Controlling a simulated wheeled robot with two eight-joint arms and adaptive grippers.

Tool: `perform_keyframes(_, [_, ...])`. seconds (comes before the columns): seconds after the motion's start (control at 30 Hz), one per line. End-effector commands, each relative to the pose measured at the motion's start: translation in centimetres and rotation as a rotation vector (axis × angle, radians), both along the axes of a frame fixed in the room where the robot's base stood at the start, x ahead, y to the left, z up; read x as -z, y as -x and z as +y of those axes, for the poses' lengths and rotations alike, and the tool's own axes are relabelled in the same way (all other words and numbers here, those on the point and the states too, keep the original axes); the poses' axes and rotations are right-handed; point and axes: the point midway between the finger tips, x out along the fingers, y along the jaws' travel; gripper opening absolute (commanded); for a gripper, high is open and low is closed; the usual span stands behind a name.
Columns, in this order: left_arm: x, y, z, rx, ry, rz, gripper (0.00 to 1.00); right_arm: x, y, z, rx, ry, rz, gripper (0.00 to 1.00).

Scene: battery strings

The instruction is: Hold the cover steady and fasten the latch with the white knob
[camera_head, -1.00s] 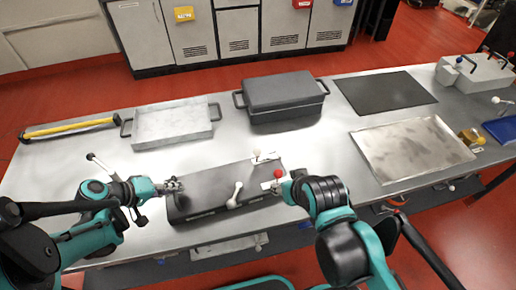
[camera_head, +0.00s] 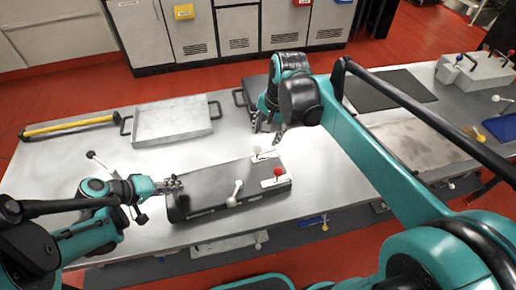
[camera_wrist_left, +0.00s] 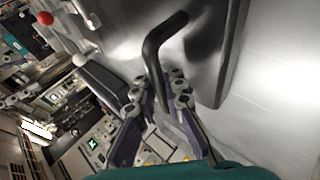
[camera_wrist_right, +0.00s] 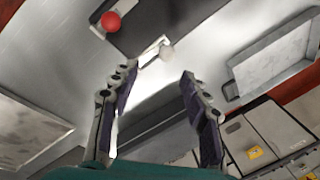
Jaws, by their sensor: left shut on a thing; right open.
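The dark cover (camera_head: 210,186) lies on the metal table. A white-knobbed latch (camera_head: 257,149) is at its far right edge, and a red-knobbed latch (camera_head: 278,171) is at its right end. My right gripper (camera_head: 267,133) is open and empty, just behind the white knob. In the right wrist view the white knob (camera_wrist_right: 166,52) appears between and beyond the open fingertips (camera_wrist_right: 158,76).
A white lever (camera_head: 235,193) stands at the cover's front. A metal tray (camera_head: 172,138) with black handles is behind it. A dark lidded box (camera_head: 240,97) is partly hidden by my right arm. A yellow-handled tool (camera_head: 70,127) lies at the left.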

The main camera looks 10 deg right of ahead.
Motion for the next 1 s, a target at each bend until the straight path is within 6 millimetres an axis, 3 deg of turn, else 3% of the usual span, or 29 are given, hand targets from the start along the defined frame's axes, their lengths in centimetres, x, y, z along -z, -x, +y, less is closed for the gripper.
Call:
perform_keyframes(0.1, [0.3, 0.1, 0.2, -0.001, -0.009, 0.004, 0.0, 0.2, -1.5, 0.2, 0.063, -0.022, 0.043, 0.46])
perform_keyframes(0.33, [0.3, 0.1, 0.2, -0.002, -0.01, 0.004, 0.0, 1.4, -2.3, 0.4, 0.101, -0.034, 0.07, 0.46])
perform_keyframes(0.8, [0.3, 0.1, 0.2, -0.002, -0.01, 0.003, 0.0, 10.0, -3.6, 1.5, 0.1, -0.034, 0.067, 0.46])
perform_keyframes(1.0, [0.3, 0.0, 0.2, -0.002, -0.01, 0.003, 0.0, 11.8, -3.9, 1.7, 0.1, -0.034, 0.067, 0.46])
